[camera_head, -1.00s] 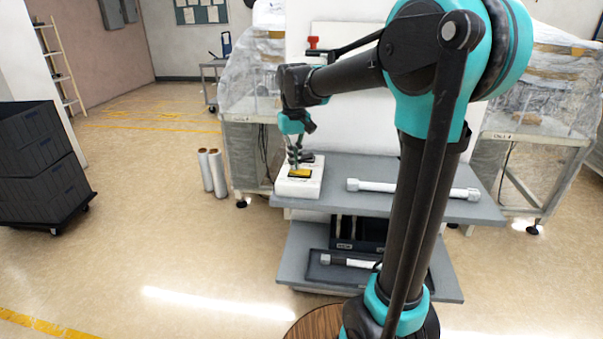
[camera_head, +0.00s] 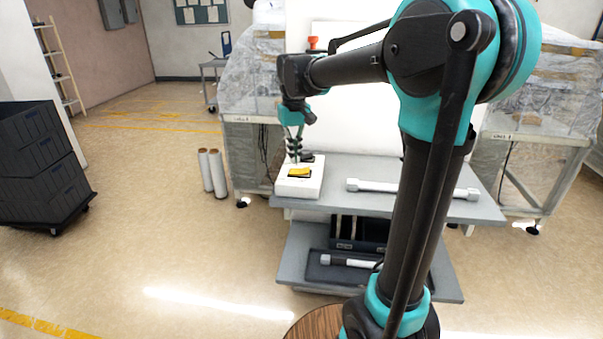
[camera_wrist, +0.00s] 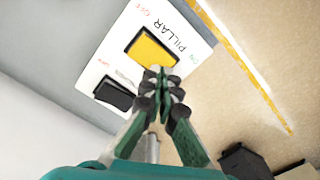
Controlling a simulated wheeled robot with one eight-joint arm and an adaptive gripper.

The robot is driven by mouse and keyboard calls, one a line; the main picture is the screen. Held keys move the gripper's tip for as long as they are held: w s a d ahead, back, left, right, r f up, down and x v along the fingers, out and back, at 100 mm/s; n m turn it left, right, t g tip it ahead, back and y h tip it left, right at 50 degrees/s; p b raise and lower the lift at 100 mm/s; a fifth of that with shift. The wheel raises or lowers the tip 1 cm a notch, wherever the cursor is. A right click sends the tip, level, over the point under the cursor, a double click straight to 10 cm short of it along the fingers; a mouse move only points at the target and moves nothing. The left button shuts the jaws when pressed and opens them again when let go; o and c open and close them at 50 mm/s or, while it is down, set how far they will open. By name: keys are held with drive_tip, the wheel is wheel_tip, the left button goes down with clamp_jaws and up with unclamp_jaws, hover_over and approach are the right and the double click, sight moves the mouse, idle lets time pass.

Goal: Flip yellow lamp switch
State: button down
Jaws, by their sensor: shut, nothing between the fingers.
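The yellow switch (camera_head: 299,172) is a rocker set in a white switch box (camera_head: 297,189) on the left end of the grey upper shelf. In the wrist view the yellow rocker (camera_wrist: 151,50) sits in a black frame, with "PILLAR" printed beside it and red and green lettering near its ends. A black switch (camera_wrist: 115,95) sits next to it on the same box. My gripper (camera_head: 295,158) is shut and empty, just above the yellow switch. In the wrist view its fingertips (camera_wrist: 162,84) overlap the edge of the yellow rocker's frame; I cannot tell whether they touch.
A white tube lamp (camera_head: 413,189) lies on the upper shelf (camera_head: 345,170) to the right. A second tube (camera_head: 345,262) lies on the lower shelf. White rolls (camera_head: 213,172) stand on the floor at left, and a dark crate stack (camera_head: 40,160) is farther left.

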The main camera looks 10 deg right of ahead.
sight(295, 172)
wheel_tip(295, 172, up, 4)
drive_tip(key=shift+r, duration=0.1)
idle(0.4)
drive_tip(key=shift+s, duration=0.1)
